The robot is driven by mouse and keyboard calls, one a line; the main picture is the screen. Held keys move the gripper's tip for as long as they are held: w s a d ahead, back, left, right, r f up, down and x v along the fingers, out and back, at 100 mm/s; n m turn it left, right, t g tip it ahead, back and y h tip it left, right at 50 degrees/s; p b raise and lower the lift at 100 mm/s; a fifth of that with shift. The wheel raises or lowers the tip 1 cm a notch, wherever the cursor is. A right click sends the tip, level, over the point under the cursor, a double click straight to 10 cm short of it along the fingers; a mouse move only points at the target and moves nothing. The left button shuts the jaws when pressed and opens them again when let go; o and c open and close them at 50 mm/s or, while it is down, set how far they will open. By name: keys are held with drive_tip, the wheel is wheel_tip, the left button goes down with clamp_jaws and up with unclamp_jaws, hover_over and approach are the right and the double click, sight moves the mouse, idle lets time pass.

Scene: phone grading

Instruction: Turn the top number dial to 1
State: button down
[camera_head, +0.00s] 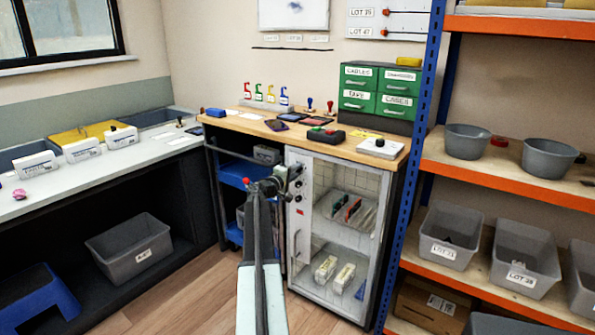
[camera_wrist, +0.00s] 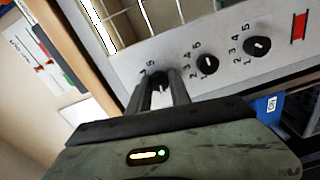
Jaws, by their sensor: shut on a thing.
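The top number dial (camera_wrist: 158,79) is a dark round knob on the light panel of the glass-door cabinet (camera_head: 293,238). My gripper (camera_wrist: 164,88) is shut on it, with one finger on each side, in the wrist view. The fingers hide much of the dial and most of its numbers; a 5 shows beside it, and I cannot tell which number it points at. The head view shows my gripper (camera_head: 282,178) at the upper part of the cabinet's left panel. Two more black dials, a middle one (camera_wrist: 208,64) and a lower one (camera_wrist: 257,47), have printed numbers around them.
A red mark (camera_wrist: 299,27) lies beyond the lower dial. The wooden worktop (camera_head: 262,128) above the cabinet holds phones, stamps and green drawers (camera_head: 380,90). A blue-posted shelf (camera_head: 405,200) stands close on the right. A blue bin (camera_wrist: 270,106) is beside the panel.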

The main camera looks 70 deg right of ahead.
drive_tip(key=shift+s, duration=0.35)
drive_tip(key=c, duration=1.2)
unclamp_jaws()
drive_tip(key=shift+f, duration=0.1)
drive_tip(key=shift+w, duration=0.1)
drive_tip(key=v, duration=0.8)
drive_tip(key=shift+w+d, duration=0.1)
